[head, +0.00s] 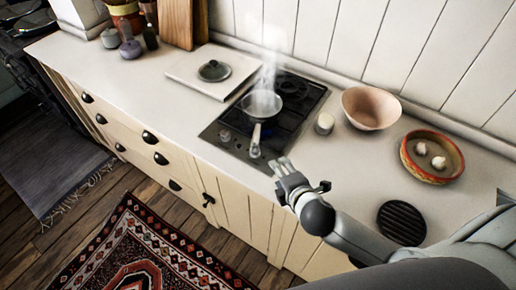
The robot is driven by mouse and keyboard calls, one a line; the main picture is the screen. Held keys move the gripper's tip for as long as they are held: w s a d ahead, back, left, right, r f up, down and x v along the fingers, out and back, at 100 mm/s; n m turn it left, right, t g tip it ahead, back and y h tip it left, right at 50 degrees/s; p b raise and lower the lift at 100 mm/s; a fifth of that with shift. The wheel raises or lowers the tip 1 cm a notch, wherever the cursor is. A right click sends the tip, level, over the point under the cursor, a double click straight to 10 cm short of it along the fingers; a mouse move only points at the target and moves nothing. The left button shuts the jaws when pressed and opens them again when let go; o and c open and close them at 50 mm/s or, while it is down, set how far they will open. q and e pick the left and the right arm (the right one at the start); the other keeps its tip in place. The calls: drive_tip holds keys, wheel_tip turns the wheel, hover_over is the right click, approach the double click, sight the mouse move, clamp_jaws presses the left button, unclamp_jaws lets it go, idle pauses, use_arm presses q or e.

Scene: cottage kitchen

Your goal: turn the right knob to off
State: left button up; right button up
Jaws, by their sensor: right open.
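A black hob (290,113) is set in the pale counter. A small steaming pan (262,103) stands on it, its handle pointing toward the front edge. The left knob (225,135) shows at the front left of the hob. A small pale shape (255,152) just past the handle end looks like the right knob, but the handle and its size make this hard to tell, and its setting cannot be read. My right gripper (284,169) is open and empty over the counter's front edge, just right of that shape, apparently apart from it. My left gripper is out of view.
A white jar (324,123), a pink bowl (371,108) and a rimmed dish (408,157) with pale bulbs stand right of the hob. A black ribbed disc (401,222) lies near the front. A white board (190,78) with a dark lid (214,70) lies left.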

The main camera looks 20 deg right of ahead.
sight(256, 149)
drive_tip(key=w+n+y, duration=0.1)
drive_tip(key=n, duration=0.5)
drive_tip(key=w+n+t+y, duration=0.1)
drive_tip(key=w+n+y, duration=0.1)
drive_tip(key=n, duration=0.4)
drive_tip(key=w+d+n+y, duration=0.1)
drive_tip(key=w+n+y, duration=0.1)
drive_tip(key=n, duration=0.4)
drive_tip(key=shift+n+t, duration=0.3)
drive_tip(key=n, duration=0.2)
drive_tip(key=y, duration=0.1)
drive_tip(key=shift+s+d+f+n, duration=0.15)
drive_tip(key=shift+d+f+n, duration=0.15)
drive_tip(key=shift+n, duration=0.1)
drive_tip(key=shift+w+a+f+p, duration=0.2)
drive_tip(key=shift+w+a+p, duration=0.1)
drive_tip(key=shift+w+p, duration=0.2)
drive_tip(key=x, duration=0.6)
drive_tip(key=p+x, duration=0.1)
drive_tip(key=x, duration=0.2)
drive_tip(key=shift+w+a+f, duration=0.1)
drive_tip(key=shift+f, duration=0.3)
drive_tip(key=shift+c, duration=0.3)
drive_tip(key=c, duration=0.9)
drive_tip(key=shift+o, duration=0.2)
